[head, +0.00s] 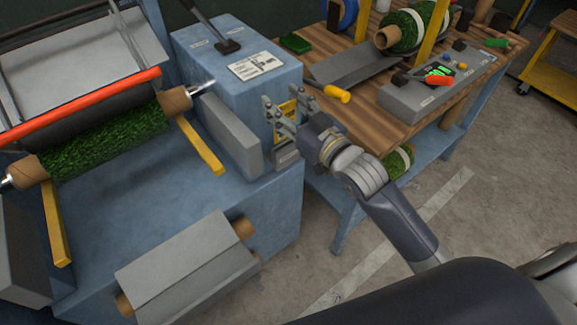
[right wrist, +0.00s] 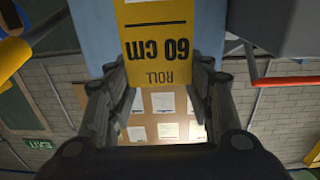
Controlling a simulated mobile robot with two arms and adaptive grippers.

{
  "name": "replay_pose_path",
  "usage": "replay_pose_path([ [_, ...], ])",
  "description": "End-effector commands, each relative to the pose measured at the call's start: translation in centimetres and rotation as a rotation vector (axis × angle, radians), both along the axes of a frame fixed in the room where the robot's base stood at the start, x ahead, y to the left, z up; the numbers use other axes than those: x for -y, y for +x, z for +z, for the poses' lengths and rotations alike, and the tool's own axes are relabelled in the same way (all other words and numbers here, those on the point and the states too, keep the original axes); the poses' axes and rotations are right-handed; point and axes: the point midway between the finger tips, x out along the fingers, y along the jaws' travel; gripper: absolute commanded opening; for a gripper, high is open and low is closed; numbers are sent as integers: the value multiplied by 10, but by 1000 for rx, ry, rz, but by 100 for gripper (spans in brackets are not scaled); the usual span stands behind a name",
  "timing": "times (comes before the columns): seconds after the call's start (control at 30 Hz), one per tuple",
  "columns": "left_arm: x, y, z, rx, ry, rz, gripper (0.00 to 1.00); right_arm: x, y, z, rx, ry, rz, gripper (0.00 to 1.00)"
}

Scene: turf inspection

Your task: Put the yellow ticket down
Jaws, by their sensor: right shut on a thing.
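The yellow ticket (head: 288,108) is upright in front of the right side face of the blue machine housing (head: 262,62). My right gripper (head: 277,113) is shut on it. A small grey fixture (head: 288,155) is on the housing just below the ticket. I cannot tell whether the ticket touches the housing or the fixture. My left gripper is not in view.
A wooden bench (head: 380,130) at the right carries a grey control box (head: 425,95), a yellow-handled tool (head: 337,93) and a turf roll (head: 405,30). Another turf roll (head: 105,138) is mounted on the machine at the left.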

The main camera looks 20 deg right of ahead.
Motion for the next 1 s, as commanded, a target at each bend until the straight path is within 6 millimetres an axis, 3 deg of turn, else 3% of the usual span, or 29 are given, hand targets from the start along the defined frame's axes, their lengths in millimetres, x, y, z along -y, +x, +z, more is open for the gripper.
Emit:
replay_pose_path([
  [0.03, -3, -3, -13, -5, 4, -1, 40, 4, 9, -8, 5, -6, 11, 36],
  [0.23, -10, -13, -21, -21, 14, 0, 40, 12, 26, -17, -2, 0, 27, 36],
  [0.5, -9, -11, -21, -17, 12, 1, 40, 12, 25, -62, -3, 2, 29, 36],
  [0.83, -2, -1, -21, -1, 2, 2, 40, 12, 25, -101, -3, 2, 28, 36],
  [1.0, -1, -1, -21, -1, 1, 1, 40, 12, 25, -108, 2, 2, 29, 36],
])
